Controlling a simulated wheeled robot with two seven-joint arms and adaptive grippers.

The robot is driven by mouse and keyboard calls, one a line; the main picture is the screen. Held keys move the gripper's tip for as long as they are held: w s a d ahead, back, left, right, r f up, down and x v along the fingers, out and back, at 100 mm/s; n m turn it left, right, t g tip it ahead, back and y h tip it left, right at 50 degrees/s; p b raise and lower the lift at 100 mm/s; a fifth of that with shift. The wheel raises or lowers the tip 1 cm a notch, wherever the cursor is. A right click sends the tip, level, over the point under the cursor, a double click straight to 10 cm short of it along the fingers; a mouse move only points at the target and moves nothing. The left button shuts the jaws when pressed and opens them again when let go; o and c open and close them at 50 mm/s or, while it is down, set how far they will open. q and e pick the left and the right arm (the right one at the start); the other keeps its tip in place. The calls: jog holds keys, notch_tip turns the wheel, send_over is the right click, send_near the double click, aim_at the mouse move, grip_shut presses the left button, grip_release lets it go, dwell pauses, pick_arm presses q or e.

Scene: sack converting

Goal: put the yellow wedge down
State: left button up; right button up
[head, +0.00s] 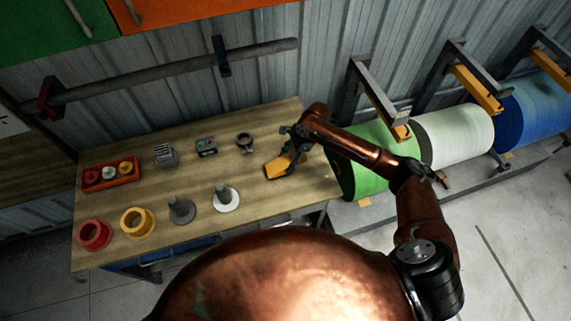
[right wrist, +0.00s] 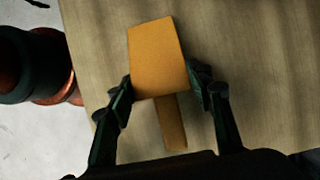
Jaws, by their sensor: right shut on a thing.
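The yellow wedge (head: 277,168) is at the right part of the wooden table in the head view. In the right wrist view the yellow wedge (right wrist: 158,60) shows a broad face with a narrow tail running back between the fingers. My right gripper (head: 287,157) is shut on it, with one finger on each side (right wrist: 160,88). The wedge is low over the tabletop; I cannot tell whether it touches the wood. My left gripper is not in view.
A green roll (head: 362,160) stands right.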

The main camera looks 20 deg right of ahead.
aim_at(287, 163)
jog(key=shift+w+d+f, duration=0.15)
jog(key=shift+w+f, duration=0.5)
jog(key=shift+f, duration=1.55)
jog(key=shift+f, duration=0.1)
jog(key=o, duration=1.3)
jog(key=shift+o, duration=0.3)
